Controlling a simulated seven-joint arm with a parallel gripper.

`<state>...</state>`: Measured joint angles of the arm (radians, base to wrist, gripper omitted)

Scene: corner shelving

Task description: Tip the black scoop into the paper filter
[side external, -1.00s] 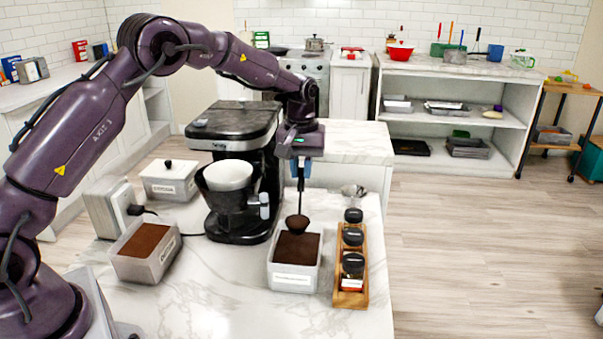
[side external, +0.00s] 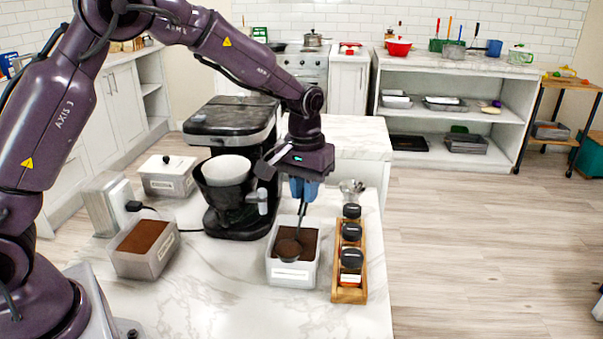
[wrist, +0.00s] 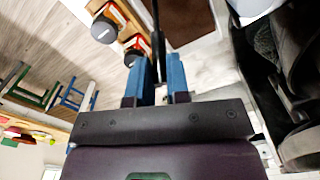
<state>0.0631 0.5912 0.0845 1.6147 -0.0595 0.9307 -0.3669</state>
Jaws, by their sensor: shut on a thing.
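My gripper (side external: 303,188) points down with its blue fingers shut on the handle of the black scoop (side external: 290,247). The scoop's bowl is down at the dark grounds in the front container (side external: 291,272); I cannot tell how full it is. In the wrist view the blue fingers (wrist: 155,80) are close together around the dark handle, and the bowl is out of sight. The white paper filter (side external: 227,169) sits in the dark basket of the coffee machine (side external: 232,125), to the left of my gripper and the container.
A wooden rack (side external: 349,285) with several black-lidded jars stands just right of the container. A second container of brown grounds (side external: 143,250) and a lidded white box (side external: 167,176) are at the left. The front of the marble counter is clear.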

